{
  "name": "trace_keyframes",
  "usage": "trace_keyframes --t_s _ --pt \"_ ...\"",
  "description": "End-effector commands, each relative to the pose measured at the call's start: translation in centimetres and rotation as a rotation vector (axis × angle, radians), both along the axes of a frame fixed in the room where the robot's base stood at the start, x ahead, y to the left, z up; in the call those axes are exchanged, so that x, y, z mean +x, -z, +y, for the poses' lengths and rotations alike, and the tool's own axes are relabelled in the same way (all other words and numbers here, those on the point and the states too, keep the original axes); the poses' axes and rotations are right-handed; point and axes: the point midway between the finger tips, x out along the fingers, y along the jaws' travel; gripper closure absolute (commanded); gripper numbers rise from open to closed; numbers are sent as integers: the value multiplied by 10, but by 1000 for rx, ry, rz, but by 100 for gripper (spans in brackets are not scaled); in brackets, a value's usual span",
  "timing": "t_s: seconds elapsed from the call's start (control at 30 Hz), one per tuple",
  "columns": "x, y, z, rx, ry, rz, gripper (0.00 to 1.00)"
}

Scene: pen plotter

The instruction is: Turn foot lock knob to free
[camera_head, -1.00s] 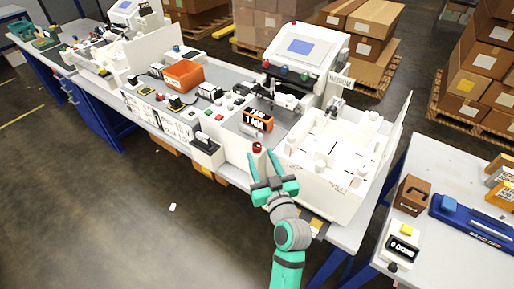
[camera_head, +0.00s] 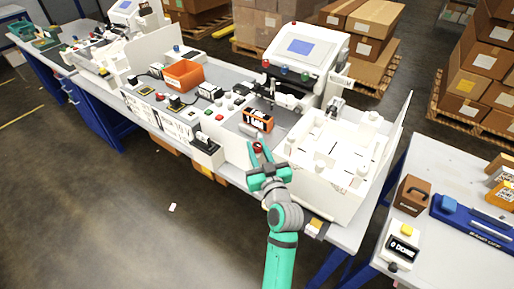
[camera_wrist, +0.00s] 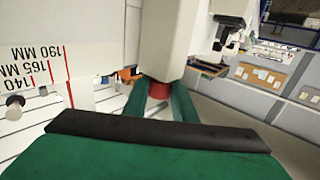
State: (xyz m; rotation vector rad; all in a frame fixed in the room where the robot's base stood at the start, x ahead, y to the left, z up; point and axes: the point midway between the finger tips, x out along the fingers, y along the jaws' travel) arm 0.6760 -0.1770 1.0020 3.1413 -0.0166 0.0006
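A red knob (camera_head: 257,147) sits at the front of the white machine, at the left corner of its white box section. No readable label shows which knob it is. My gripper (camera_head: 260,150) is at this knob, with its teal fingers spread to either side of it. In the wrist view the red knob (camera_wrist: 159,89) shows between the two green fingertips (camera_wrist: 158,98), below a white post. The fingers look open. I cannot tell whether either one touches the knob.
The white box section (camera_head: 330,165) stands right of my gripper. A labelled orange-and-black block (camera_head: 257,120) lies behind it. An orange bin (camera_head: 184,75) and small devices stand along the bench to the left. A millimetre scale (camera_wrist: 40,75) shows at left in the wrist view.

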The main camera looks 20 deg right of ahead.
Motion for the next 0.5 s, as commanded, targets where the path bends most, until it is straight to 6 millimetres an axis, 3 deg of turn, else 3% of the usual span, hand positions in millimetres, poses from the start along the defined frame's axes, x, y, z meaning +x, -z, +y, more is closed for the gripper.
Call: trace_keyframes --t_s 0.5 --pt "1 2 -2 4 -204 6 98"
